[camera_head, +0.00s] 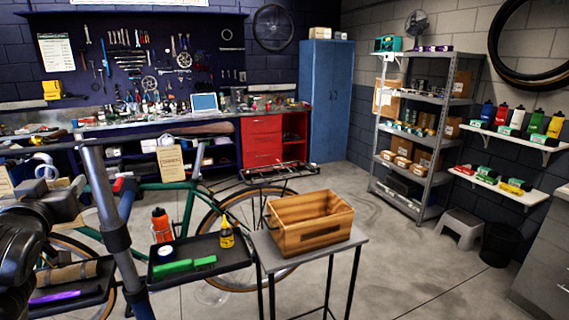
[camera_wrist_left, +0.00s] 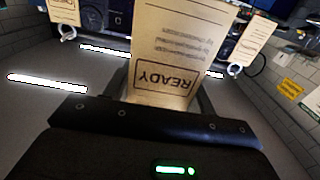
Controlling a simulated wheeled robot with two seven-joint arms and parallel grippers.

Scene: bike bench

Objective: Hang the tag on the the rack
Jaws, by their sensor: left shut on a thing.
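A cream tag printed READY (camera_wrist_left: 170,75) is in my left gripper and shows upside down in the left wrist view. My left gripper (camera_head: 66,203) is shut on it at the left edge of the head view, left of the grey stand post; there the tag is mostly hidden. A black flat rack (camera_head: 280,172) sits over the bike's wheel, well to the right of this gripper; I cannot tell whether it is the task's rack. Another printed tag (camera_head: 171,163) hangs over the bike. Two tags with white rings flank mine in the wrist view: left (camera_wrist_left: 65,11), right (camera_wrist_left: 253,41). My right gripper is not in view.
The grey post (camera_head: 108,205) stands close to my left gripper. A green bike (camera_head: 165,187) is behind it. A black tray (camera_head: 225,255) holds a yellow bottle and green items. A wooden crate (camera_head: 310,222) stands on a small table.

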